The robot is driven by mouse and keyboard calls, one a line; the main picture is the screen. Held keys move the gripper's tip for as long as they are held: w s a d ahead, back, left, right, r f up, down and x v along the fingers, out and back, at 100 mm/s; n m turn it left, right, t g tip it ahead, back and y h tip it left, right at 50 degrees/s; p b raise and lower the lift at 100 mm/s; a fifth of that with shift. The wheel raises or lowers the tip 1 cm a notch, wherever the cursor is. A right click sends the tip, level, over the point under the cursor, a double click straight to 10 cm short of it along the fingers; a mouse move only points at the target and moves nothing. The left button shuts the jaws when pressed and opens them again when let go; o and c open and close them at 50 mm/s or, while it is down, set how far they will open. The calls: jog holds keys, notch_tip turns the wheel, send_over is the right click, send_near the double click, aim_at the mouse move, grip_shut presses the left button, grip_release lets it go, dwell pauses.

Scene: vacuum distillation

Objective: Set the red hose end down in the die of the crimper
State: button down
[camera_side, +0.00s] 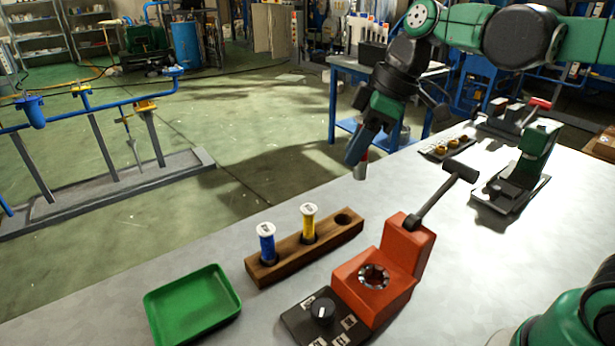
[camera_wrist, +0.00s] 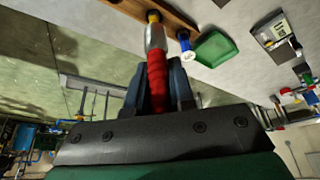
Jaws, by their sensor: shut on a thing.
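My gripper (camera_side: 358,152) is in the air beyond the far end of the wooden rack, shut on the red hose end (camera_side: 361,170). In the wrist view the red hose end (camera_wrist: 157,82) sits between the fingers (camera_wrist: 157,76), with its silver tip pointing away from the gripper. In the side view only its lower part shows, pointing down. The orange-red crimper (camera_side: 398,240) stands on the bench at the front, its lever raised to the upper right. Its round toothed die (camera_side: 374,276) is open at the top and looks empty. My gripper is well apart from it.
The wooden rack (camera_side: 283,262) holds the blue hose end (camera_side: 267,244) and the yellow hose end (camera_side: 309,224); its far hole is empty. A green tray (camera_side: 193,308) lies at the left. A dial plate (camera_side: 322,314) adjoins the crimper. A green press (camera_side: 535,160) stands at the back right.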

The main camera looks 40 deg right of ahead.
send_over(362, 274)
notch_tip(362, 274, down, 6)
jog(key=shift+s+d+f, duration=0.1)
jog(key=shift+s+f, duration=0.05)
jog(key=shift+f, duration=0.8)
jog(key=shift+s+d+f, duration=0.1)
jog(key=shift+d+f, duration=0.05)
jog(key=shift+f, duration=0.85)
jog(key=shift+s+d+f, duration=0.1)
jog(key=shift+s+f, duration=0.05)
jog(key=shift+f, duration=0.8)
jog(key=shift+f, duration=1.45)
dwell(0.4)
jog(key=c, duration=0.7)
grip_release()
jog(key=shift+o, duration=0.4)
jog(key=o, duration=0.5)
